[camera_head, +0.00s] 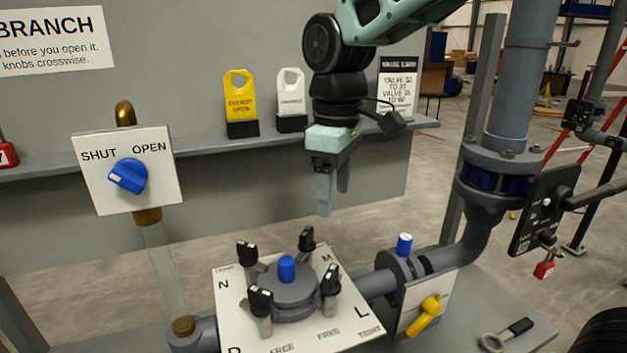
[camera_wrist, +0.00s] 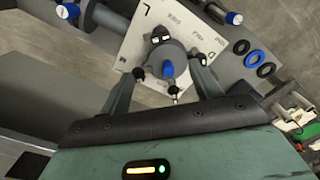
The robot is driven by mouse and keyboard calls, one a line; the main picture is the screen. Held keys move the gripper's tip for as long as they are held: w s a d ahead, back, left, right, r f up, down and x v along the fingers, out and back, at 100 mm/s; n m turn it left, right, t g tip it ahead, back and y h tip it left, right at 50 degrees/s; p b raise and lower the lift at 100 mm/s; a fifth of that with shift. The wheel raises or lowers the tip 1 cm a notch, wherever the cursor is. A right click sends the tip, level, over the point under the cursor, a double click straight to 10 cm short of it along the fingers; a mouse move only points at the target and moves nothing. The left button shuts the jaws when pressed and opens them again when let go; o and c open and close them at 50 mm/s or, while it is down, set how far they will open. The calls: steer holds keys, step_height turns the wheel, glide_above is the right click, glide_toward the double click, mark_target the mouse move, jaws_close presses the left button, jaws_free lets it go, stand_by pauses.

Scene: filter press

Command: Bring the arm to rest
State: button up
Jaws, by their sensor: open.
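My gripper (camera_head: 334,192) hangs from my arm with its fingers pointing down, in front of the grey wall panel and shelf. Its two fingers are apart with nothing between them. It is above and behind the round filter housing (camera_head: 291,291) with its blue cap and several black knobs, clear of it. In the wrist view my gripper (camera_wrist: 160,85) shows both fingers apart, with the filter housing (camera_wrist: 168,58) beyond them.
A shelf holds a yellow tag (camera_head: 240,96), a white tag (camera_head: 291,90) and a valve card (camera_head: 397,85). A yellow-handled valve (camera_head: 425,316) and a vertical pipe (camera_head: 520,95) stand to the right.

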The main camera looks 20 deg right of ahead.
steer(key=s+a+f, duration=0.3)
steer(key=s+f, duration=0.3)
steer(key=s, duration=0.4)
steer(key=s+a+f+m+b, duration=0.1)
steer(key=s+a+f, duration=0.2)
steer(key=s+f, duration=0.3)
steer(key=s, duration=0.4)
steer(key=shift+a+y, duration=0.3)
steer(key=shift+w, duration=0.1)
